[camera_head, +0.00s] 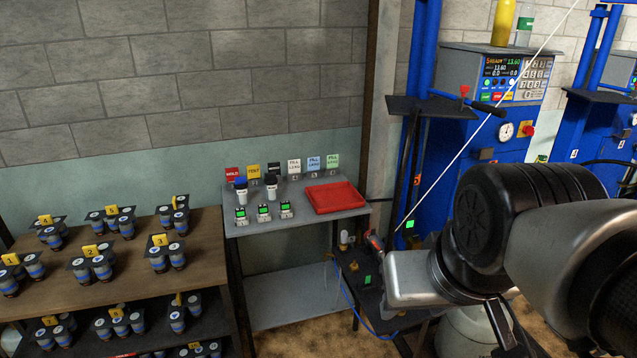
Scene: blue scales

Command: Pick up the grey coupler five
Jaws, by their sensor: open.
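I cannot single out the grey coupler five with certainty. On the wooden shelf at the left stand small clusters of grey and blue cylinders with dark tops. Each cluster bears a yellow number tag. The cluster at the back middle (112,225) has a tag that looks like a 5, but it is too small to read surely. My arm comes in from the right, its silver link (415,277) in front of the blue scale station. My gripper's fingers do not show, and nothing is seen held.
A grey bench (300,218) holds two dark-capped bottles, small green-screened devices and a red tray (335,198), with coloured cards behind. The blue scale (495,95) stands at the back right. Its frame and a blue hose are near my arm. The shelf below the bench is bare.

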